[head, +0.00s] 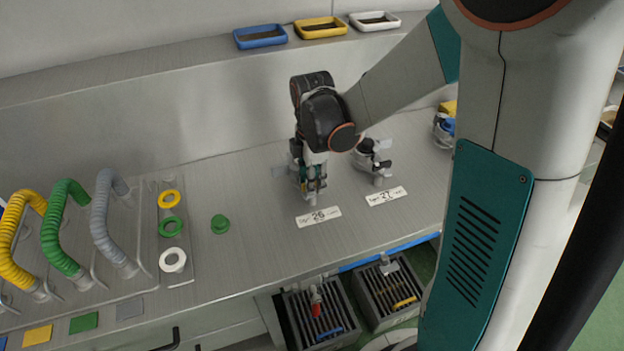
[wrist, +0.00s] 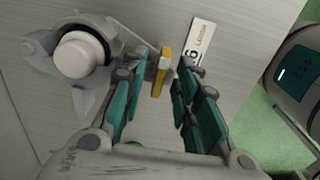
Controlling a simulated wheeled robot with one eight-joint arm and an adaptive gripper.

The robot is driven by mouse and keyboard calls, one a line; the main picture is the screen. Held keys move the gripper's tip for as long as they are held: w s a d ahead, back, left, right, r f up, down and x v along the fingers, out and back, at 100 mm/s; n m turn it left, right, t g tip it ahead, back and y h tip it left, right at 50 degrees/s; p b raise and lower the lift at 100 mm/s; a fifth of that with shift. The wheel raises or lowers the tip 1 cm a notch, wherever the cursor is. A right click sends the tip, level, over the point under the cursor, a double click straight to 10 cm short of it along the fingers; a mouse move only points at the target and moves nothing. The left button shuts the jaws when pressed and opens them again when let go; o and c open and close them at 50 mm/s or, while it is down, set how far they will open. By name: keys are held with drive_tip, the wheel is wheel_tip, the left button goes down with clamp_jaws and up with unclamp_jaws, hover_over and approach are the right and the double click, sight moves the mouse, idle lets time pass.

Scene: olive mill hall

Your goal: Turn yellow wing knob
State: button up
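The yellow wing knob (wrist: 161,72) shows edge-on in the wrist view as a narrow upright yellow piece. My gripper (wrist: 153,86) has its teal fingers apart, one on each side of the knob, with a visible gap at least on the left. The right fingers are closer to it; whether they touch is unclear. In the head view my gripper (head: 313,186) points down at the bench, just behind the label 26 (head: 319,217). There the knob is hidden by my gripper.
A grey fitting with a white round cap (wrist: 82,54) stands beside the knob. A second fitting (head: 373,162) stands right of my gripper, behind label 27 (head: 386,196). Curved hoses, including a green one (head: 60,228), rise at left.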

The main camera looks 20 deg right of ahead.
clamp_jaws()
